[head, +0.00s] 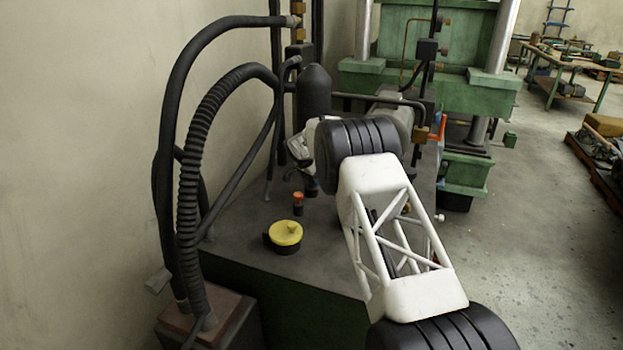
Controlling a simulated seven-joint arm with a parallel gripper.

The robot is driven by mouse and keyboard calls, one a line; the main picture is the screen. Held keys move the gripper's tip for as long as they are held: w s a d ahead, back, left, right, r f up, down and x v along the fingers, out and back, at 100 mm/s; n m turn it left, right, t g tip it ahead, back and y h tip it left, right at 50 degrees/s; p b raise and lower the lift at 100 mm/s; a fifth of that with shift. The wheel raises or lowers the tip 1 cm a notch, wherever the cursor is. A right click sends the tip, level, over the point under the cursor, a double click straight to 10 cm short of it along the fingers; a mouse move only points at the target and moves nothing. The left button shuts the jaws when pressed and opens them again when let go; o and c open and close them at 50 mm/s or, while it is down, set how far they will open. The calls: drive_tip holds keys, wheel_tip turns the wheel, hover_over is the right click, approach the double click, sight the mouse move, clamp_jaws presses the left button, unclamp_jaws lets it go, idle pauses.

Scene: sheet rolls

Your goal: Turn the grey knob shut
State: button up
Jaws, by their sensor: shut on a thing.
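My gripper (308,178), pale grey and small in the head view, is at the far end of my white lattice arm, left of a black ribbed joint of mine. It points down near the machine's flat dark top. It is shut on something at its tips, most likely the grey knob. The knob itself is hidden or too small to make out, so its turn position cannot be told.
A yellow-topped black cap (284,233) and a small orange-topped dark fitting (298,202) stand on the dark machine top (240,240), close to my gripper. Thick black hoses (187,180) arch at left. A dark cylinder (314,88) rises behind. Green machinery (440,45) stands farther back.

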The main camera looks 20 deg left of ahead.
sight(307, 180)
idle(0.4)
drive_tip(key=o, duration=0.9)
drive_tip(key=shift+r, duration=0.15)
drive_tip(key=shift+v, duration=3.8)
drive_tip(key=shift+s, duration=0.1)
drive_tip(key=shift+d+r, duration=0.1)
